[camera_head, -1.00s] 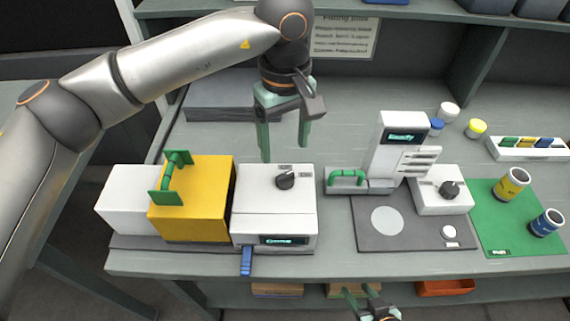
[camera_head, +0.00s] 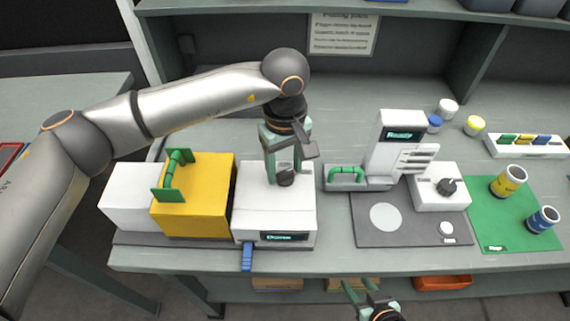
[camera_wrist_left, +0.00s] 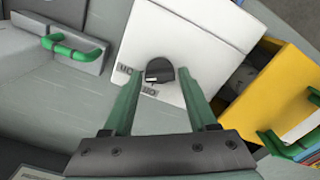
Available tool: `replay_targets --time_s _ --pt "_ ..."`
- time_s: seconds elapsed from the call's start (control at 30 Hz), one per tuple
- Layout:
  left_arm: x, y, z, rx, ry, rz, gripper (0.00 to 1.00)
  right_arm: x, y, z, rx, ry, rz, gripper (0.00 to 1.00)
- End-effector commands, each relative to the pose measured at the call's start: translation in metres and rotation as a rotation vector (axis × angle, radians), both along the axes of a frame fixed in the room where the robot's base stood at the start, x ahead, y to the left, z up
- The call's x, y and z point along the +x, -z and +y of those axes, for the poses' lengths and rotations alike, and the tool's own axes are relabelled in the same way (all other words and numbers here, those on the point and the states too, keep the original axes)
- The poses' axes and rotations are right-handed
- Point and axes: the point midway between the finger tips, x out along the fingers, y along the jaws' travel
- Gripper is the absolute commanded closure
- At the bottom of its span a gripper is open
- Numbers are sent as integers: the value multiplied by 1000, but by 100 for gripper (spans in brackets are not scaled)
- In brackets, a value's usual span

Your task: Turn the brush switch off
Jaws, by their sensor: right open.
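The switch, a black round knob (camera_head: 286,179), sits on top of a white box (camera_head: 250,215) with a small lit display (camera_head: 284,236) that seems to read "Done". In the left wrist view the knob (camera_wrist_left: 159,72) has a pale pointer line and two small labels beside it, too blurred to read surely. My left gripper (camera_head: 284,175) points down over the knob; it also shows in the left wrist view (camera_wrist_left: 161,74), open, with one finger on each side of the knob and gaps between. My right gripper (camera_head: 358,285) is open and empty below the bench's front edge.
A yellow block (camera_head: 205,205) with a green handle (camera_head: 174,172) stands left of the white box. A blue tab (camera_head: 247,257) sticks out in front. To the right are a white station (camera_head: 390,150) with a green handle and another knob (camera_head: 446,187).

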Motion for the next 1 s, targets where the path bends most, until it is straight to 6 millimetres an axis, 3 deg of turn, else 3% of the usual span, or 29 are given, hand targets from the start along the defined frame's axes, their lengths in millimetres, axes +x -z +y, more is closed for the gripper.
replay_targets --time_s 0.07,0.5,1.0 --pt "0 0 0 0 0 0 52 0 0 0 0 0 0 50" --pt "0 -1 0 0 0 0 100 0 0 0 -1 -1 -1 50" --pt "1 2 0 -1 -100 -3 100 1 14 0 0 -1 -2 50"
